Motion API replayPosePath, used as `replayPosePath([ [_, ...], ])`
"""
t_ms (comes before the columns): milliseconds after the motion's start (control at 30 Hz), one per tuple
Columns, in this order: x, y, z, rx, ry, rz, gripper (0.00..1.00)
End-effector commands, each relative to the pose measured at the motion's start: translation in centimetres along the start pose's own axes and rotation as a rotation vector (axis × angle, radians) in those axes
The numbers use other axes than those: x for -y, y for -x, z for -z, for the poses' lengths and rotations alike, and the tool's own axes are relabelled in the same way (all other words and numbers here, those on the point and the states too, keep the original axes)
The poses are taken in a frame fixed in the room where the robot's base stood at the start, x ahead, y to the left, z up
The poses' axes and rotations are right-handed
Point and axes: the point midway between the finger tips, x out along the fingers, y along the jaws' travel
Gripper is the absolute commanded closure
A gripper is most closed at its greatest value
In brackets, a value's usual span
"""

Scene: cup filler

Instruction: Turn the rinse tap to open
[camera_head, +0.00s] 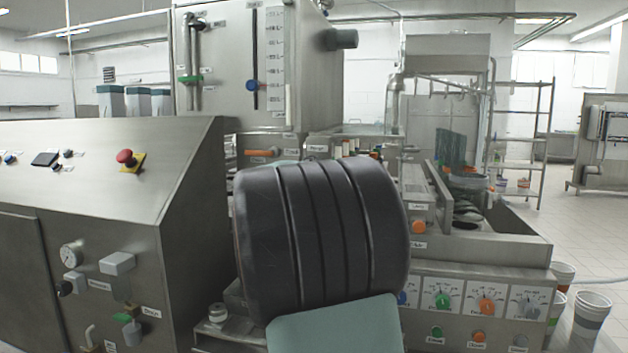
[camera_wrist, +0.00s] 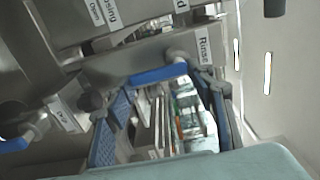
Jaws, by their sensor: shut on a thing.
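The rinse tap (camera_wrist: 158,74) has a blue lever and a grey stem, beside a white "Rinse" label (camera_wrist: 203,45) in the wrist view. The lever lies crosswise in the picture, slightly tilted. My gripper (camera_wrist: 152,88) has blue-padded fingers on either side of the lever and is shut on it. The exact contact at the fingertips is hard to see. In the head view my dark arm covers the middle, hiding the gripper and the rinse tap.
A second blue lever (camera_wrist: 12,145) sits at the left edge of the wrist view. The steel cabinet (camera_head: 190,190) with a red emergency button (camera_head: 125,156) stands left of my arm. A panel of dials (camera_head: 485,302) is at right, with cups (camera_head: 590,310) beside it.

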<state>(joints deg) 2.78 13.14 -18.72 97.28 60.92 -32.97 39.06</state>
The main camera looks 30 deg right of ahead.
Motion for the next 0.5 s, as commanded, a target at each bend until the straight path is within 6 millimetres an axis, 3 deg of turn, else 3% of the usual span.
replayPosePath([
  [267, 0.01, 0.02, -0.06, 0.001, -0.005, -0.001, 0.74],
  [300, 0.01, 0.02, -0.06, 0.001, -0.005, -0.001, 0.47],
  [433, 0.01, 0.02, -0.05, 0.001, -0.004, -0.001, 0.32],
  [500, 0.01, 0.02, -0.04, 0.001, -0.003, -0.001, 0.32],
])
